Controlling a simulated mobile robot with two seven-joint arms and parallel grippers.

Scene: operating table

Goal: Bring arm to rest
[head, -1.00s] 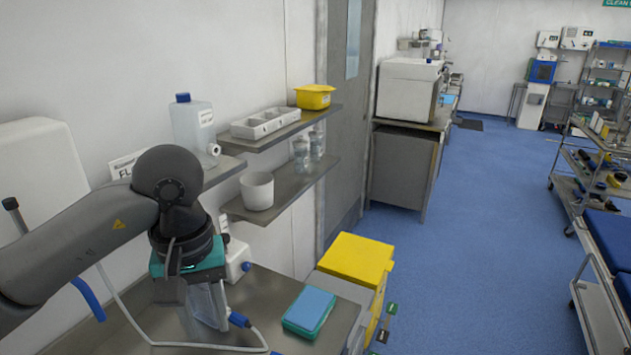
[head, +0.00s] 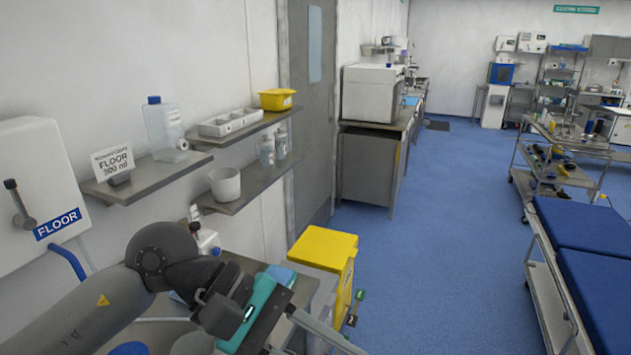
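My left arm comes in from the lower left over the worktop, bent at a dark grey joint. My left gripper (head: 312,334), with a teal-banded wrist, points to the lower right near the bottom edge of the picture. Its fingers are seen from the side and partly cut off, so I cannot tell whether they are open or shut. I see nothing clearly held in it. My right arm and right gripper are out of view.
A yellow-lidded bin (head: 324,250) stands just beyond. Wall shelves (head: 245,188) hold a white cup (head: 225,184) and bottles. A blue operating table (head: 590,235) is at right. Open floor lies between.

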